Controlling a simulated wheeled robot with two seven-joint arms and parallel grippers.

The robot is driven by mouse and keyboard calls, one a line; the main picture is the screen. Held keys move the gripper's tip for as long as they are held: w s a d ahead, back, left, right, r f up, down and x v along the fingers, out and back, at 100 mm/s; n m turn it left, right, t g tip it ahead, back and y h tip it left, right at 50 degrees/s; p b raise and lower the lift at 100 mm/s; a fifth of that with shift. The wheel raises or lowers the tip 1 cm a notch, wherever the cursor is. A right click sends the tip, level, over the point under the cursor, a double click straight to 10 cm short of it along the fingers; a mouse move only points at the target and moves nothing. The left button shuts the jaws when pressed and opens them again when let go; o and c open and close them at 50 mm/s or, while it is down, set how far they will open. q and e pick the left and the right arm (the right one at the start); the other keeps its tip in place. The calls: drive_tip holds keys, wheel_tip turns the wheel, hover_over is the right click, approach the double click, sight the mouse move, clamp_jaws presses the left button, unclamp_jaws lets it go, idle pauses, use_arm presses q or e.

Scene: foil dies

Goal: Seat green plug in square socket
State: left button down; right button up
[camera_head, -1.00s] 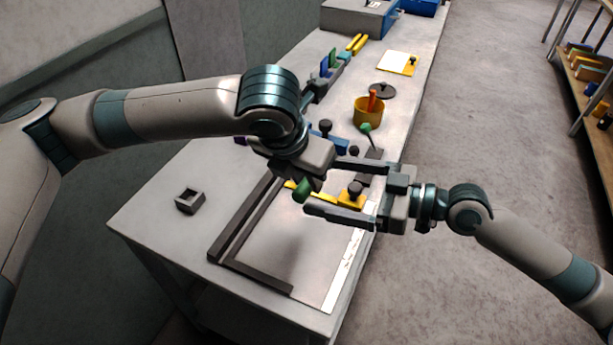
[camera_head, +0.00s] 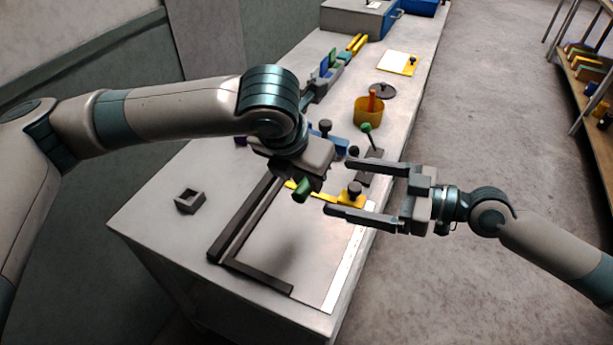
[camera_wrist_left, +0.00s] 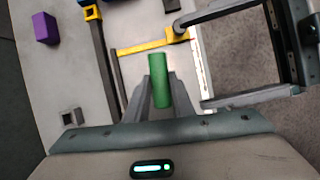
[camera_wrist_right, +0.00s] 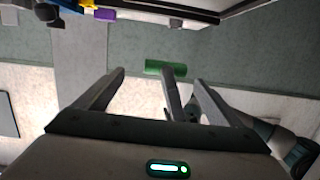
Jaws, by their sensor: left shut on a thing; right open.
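The green plug (camera_head: 301,189) is a green cylinder held in my left gripper (camera_head: 305,182), above the table's framed board. In the left wrist view the plug (camera_wrist_left: 159,82) sits between the two shut fingers; its far end points away from the palm. The grey square socket (camera_head: 190,201) is a small block with a square opening, on the table left of the frame; it also shows in the left wrist view (camera_wrist_left: 70,116). My right gripper (camera_head: 338,188) is open and empty, right of the plug and apart from it. The plug also shows in the right wrist view (camera_wrist_right: 165,67).
A dark rail frame (camera_head: 240,225) lies on the table below my left gripper. A yellow bar with a dark knob (camera_head: 351,197) and a white strip (camera_head: 346,262) border it. An orange pot (camera_head: 368,112) stands farther back. The table around the socket is clear.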

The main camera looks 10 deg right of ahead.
drive_tip(key=w+d+f+m+t+h, duration=0.35)
drive_tip(key=w+d+f+m, duration=0.2)
drive_tip(key=w+d, duration=0.5)
drive_tip(key=w+d+f+m+t+h, duration=0.2)
drive_tip(key=w+d+f+m+h, duration=0.35)
drive_tip(key=d, duration=0.75)
drive_tip(key=d+f+m+h, duration=0.1)
drive_tip(key=d+f+h, duration=0.4)
drive_tip(key=f, duration=1.3)
drive_tip(key=s+a+f+g, duration=0.2)
drive_tip(key=s+f, duration=0.7)
drive_tip(key=f, duration=0.5)
drive_tip(key=s+a+f+g, duration=0.2)
drive_tip(key=s+f, duration=0.8)
drive_tip(key=f, duration=0.3)
drive_tip(key=s+a+f+g, duration=0.1)
drive_tip(key=s+a+f, duration=0.4)
drive_tip(key=s, duration=0.5)
drive_tip(key=s+a+f+n+g, duration=0.1)
drive_tip(key=s+a+f+g, duration=0.1)
drive_tip(key=s+a+f, duration=0.3)
drive_tip(key=s+a+f+n+g, duration=0.1)
drive_tip(key=s+a+f, duration=0.5)
drive_tip(key=s, duration=0.8)
drive_tip(key=shift+s+a+g+y, duration=0.25)
drive_tip(key=shift+s+g+y, duration=0.05)
drive_tip(key=shift+g, duration=0.25)
drive_tip(key=shift+f, duration=0.1)
